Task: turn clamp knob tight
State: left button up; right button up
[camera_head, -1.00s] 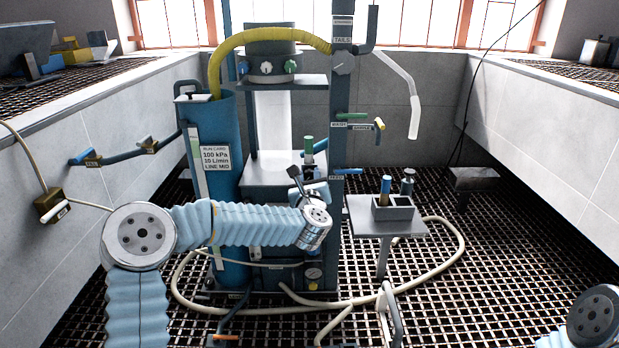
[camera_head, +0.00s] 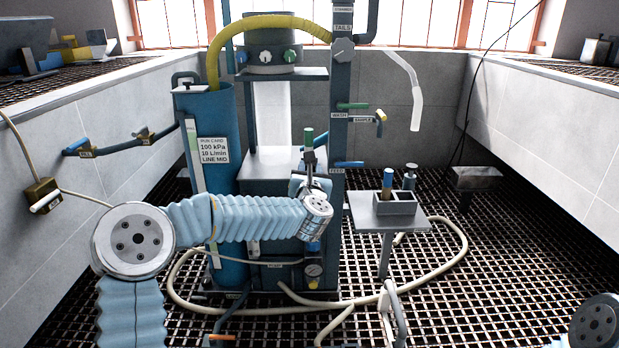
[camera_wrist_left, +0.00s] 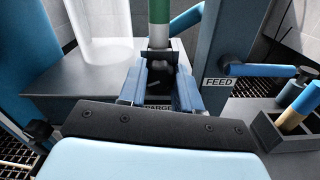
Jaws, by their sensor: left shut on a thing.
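A dark clamp knob (camera_wrist_left: 159,60) sits at the foot of a green-and-white upright rod (camera_wrist_left: 159,22) in the left wrist view. The rod's green top (camera_head: 308,137) shows in the head view, in front of the machine's column. My left gripper (camera_wrist_left: 160,92) has its two blue fingers on either side of the dark knob, shut on it. In the head view the left gripper (camera_head: 311,183) points up and away at the machine, and its wrist hides much of the knob. A partly covered label shows between the fingers. My right gripper is out of view.
A FEED valve with a blue handle (camera_head: 348,164) is close to the right of the gripper. A small stand (camera_head: 365,212) with bottles is further right. A blue cylinder (camera_head: 222,245) stands left, behind my arm. A cream hose (camera_head: 455,262) loops over the grating.

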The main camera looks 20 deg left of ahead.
pick_arm(q)
jog(key=shift+m+b, duration=0.55)
jog(key=shift+m, duration=0.55)
jog(key=o, duration=1)
jog(key=shift+o, duration=0.2)
jog(key=b+v, duration=0.1)
jog(key=v, duration=1.2)
jog(key=shift+s, duration=0.4)
jog(key=shift+d+r, duration=0.1)
